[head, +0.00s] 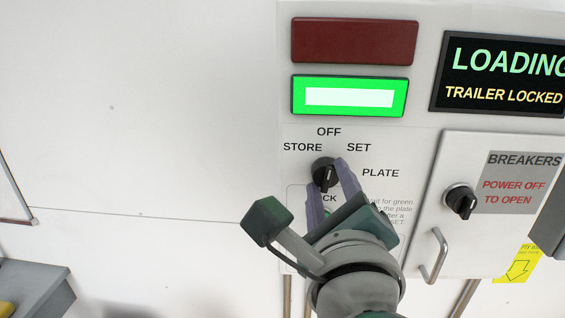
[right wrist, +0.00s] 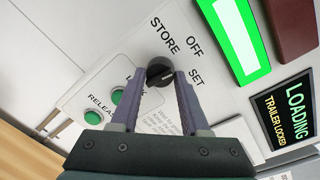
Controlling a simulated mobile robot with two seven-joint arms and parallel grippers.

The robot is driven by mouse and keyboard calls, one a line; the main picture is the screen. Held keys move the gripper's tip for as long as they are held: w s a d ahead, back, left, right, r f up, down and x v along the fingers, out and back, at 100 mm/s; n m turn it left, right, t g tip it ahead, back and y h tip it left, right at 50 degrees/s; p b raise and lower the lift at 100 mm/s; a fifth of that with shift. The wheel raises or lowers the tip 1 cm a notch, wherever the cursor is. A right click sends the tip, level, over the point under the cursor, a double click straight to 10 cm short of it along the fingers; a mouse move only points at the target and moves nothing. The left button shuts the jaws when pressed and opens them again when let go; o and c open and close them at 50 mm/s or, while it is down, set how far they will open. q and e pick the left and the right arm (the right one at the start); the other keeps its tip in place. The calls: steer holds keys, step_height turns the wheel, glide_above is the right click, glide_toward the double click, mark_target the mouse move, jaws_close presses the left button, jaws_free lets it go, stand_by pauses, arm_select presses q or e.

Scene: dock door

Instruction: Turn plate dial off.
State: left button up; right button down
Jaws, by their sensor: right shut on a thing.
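The plate dial (head: 325,174) is a round black knob on the white panel, with the labels OFF, STORE, SET and PLATE around it. A pale line shows on its face, but I cannot tell surely which label it points to. My right gripper (head: 332,184) reaches up from below, with its purple fingers on either side of the knob and shut on it. In the right wrist view the dial (right wrist: 159,73) sits between the tips of the gripper (right wrist: 160,76). My left gripper is not in view.
A lit green lamp (head: 350,82) and a dark red lamp (head: 354,41) are above the dial. A display (head: 505,75) reads LOADING, TRAILER LOCKED. A breaker cover with a black knob (head: 461,201) and handle (head: 433,256) is to the right. Green buttons (right wrist: 118,95) show in the right wrist view.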

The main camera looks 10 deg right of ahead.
steer(key=shift+r+n+p, duration=0.15)
steer(key=shift+n+p, duration=0.2)
steer(key=shift+n, duration=0.35)
steer(key=shift+c, duration=2)
jaws_free()
steer(key=shift+s+a+f, duration=0.15)
steer(key=shift+s+f, duration=0.05)
steer(key=shift+s, duration=0.2)
steer(key=b+v, duration=0.3)
steer(key=v, duration=0.6)
